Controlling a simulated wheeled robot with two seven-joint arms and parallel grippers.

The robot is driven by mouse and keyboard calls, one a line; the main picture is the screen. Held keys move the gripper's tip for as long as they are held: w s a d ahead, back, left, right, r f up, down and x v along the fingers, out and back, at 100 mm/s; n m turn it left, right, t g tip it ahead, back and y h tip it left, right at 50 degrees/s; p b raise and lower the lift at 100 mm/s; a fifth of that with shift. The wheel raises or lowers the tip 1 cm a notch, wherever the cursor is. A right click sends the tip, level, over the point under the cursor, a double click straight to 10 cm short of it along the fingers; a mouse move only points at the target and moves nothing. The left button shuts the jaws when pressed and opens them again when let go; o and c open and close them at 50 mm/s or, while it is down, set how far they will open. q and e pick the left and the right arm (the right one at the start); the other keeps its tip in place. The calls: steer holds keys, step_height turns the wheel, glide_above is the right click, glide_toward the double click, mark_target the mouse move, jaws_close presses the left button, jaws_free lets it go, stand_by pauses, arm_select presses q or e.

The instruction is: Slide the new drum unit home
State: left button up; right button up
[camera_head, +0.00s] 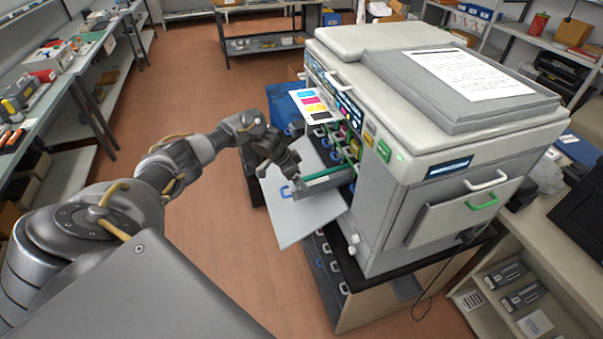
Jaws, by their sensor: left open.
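The large grey printer (405,190) stands with its front door (295,212) folded down. A long grey and green unit, which looks like the drum unit (328,178), sticks partly out of the front opening above the door. Its inner end is hidden inside the printer. My left gripper (279,168) is open at the unit's outer end. I cannot tell whether its fingers touch the unit. My right gripper is not in view.
Coloured cartridges (345,135) show inside the opening. A colour sheet (314,104) hangs out above, and a blue bin (284,104) stands behind my left arm. Printed paper (468,74) lies on the printer top. Open brown floor (235,265) lies left of the printer.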

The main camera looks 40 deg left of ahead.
arm_select(q)
steer(key=p+v, duration=0.2)
steer(key=v, duration=0.1)
steer(key=shift+w, duration=0.1)
steer(key=shift+p+v, duration=0.35)
steer(key=shift+v, duration=0.65)
steer(key=shift+f, duration=0.1)
steer(key=shift+c, duration=0.4)
